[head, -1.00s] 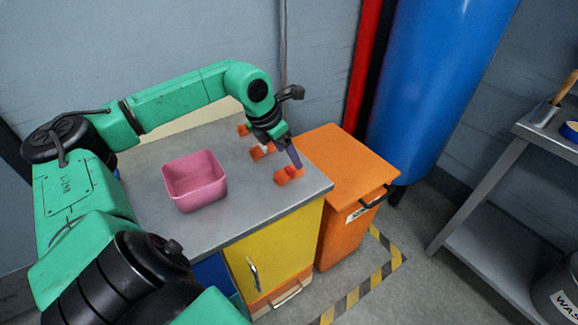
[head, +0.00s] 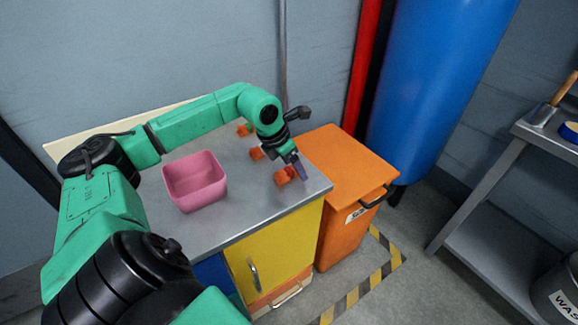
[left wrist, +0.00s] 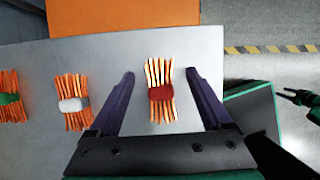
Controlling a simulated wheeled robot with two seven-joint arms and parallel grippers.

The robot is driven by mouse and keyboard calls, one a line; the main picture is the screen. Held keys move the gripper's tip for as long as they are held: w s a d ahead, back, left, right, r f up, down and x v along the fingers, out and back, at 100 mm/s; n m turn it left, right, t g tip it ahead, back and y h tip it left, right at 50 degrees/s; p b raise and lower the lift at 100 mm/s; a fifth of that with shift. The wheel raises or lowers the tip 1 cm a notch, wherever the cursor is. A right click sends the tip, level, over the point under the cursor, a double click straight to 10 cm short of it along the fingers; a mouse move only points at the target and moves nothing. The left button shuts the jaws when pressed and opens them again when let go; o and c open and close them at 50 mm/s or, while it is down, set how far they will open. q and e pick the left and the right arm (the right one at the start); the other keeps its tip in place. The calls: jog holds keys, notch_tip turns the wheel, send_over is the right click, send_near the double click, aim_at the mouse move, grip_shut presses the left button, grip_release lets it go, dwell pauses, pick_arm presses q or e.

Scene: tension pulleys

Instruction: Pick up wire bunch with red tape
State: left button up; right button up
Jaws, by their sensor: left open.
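The wire bunch with red tape (left wrist: 161,93) lies on the grey table top, orange strands with a red band around the middle. It shows in the head view (head: 285,176) near the table's right front corner. My left gripper (left wrist: 161,85) is open, with one purple finger on each side of this bunch. In the head view my left gripper (head: 301,169) is right beside the bunch, and its fingers partly overlap there. I cannot tell how high the fingertips are above the table.
A bunch with white tape (left wrist: 70,105) and one with green tape (left wrist: 9,99) lie in a row away from the red one. A pink bin (head: 195,181) stands on the table (head: 245,212). An orange cabinet (head: 345,165) adjoins the table's right side.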

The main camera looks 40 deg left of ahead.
pick_arm(q)
grip_shut()
jog(key=shift+r, duration=0.1)
